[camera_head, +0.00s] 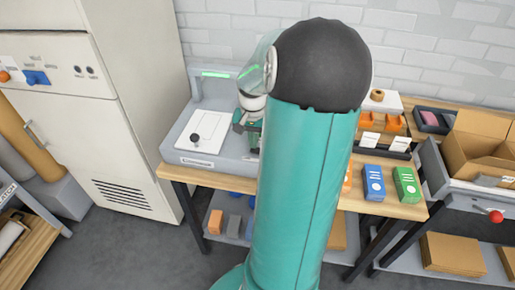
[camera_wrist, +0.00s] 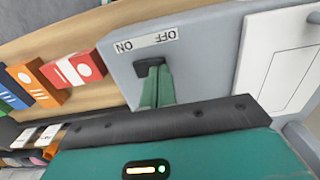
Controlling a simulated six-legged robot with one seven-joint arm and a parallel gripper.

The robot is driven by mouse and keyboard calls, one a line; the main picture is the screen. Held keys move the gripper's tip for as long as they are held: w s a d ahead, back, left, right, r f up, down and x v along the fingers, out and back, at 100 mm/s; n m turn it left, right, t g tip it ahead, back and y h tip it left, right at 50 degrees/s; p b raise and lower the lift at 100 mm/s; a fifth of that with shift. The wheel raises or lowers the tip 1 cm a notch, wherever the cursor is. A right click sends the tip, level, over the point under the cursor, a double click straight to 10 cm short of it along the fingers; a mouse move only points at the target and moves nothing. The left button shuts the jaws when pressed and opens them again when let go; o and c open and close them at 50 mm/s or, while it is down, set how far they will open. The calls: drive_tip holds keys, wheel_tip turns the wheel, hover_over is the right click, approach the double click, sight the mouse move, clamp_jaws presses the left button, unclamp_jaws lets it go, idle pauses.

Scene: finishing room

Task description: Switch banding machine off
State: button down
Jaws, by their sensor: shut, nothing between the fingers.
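The banding machine (camera_head: 185,143) is a grey bench unit with a white plate on top and a lit green strip at its back. In the wrist view its grey panel (camera_wrist: 205,75) carries an upside-down ON/OFF label (camera_wrist: 145,42). A small dark piece (camera_wrist: 142,65), apparently the switch, shows just below the label. My gripper (camera_wrist: 157,78) is shut and empty, its teal fingers reaching to this dark piece; I cannot tell whether they touch it. The switch position is unclear. In the head view my arm hides the machine's right side and most of my gripper.
Blue (camera_head: 373,183) and green (camera_head: 406,185) boxes stand on the wooden bench right of my arm. An open cardboard box (camera_head: 480,150) sits farther right. A tall pale cabinet (camera_head: 135,80) stands left of the machine. Floor is clear in front of the cabinet.

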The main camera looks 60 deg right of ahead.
drive_tip(key=shift+f, duration=0.4)
drive_tip(key=shift+r, duration=3.55)
drive_tip(key=w+a+r+n+t+h, duration=0.1)
drive_tip(key=a+r+n, duration=0.2)
drive_tip(key=a, duration=0.6)
drive_tip(key=a+r+n+t, duration=0.1)
drive_tip(key=a+r+n, duration=0.2)
drive_tip(key=a, duration=0.6)
drive_tip(key=w+a+r+n+t+h, duration=0.1)
drive_tip(key=a+r+n, duration=0.2)
drive_tip(key=a, duration=0.6)
drive_tip(key=s+a+n+t+y, duration=0.2)
drive_tip(key=s+a+n, duration=0.2)
drive_tip(key=a, duration=0.5)
drive_tip(key=shift+s+t, duration=0.3)
drive_tip(key=shift+s, duration=0.1)
drive_tip(key=shift+r, duration=0.1)
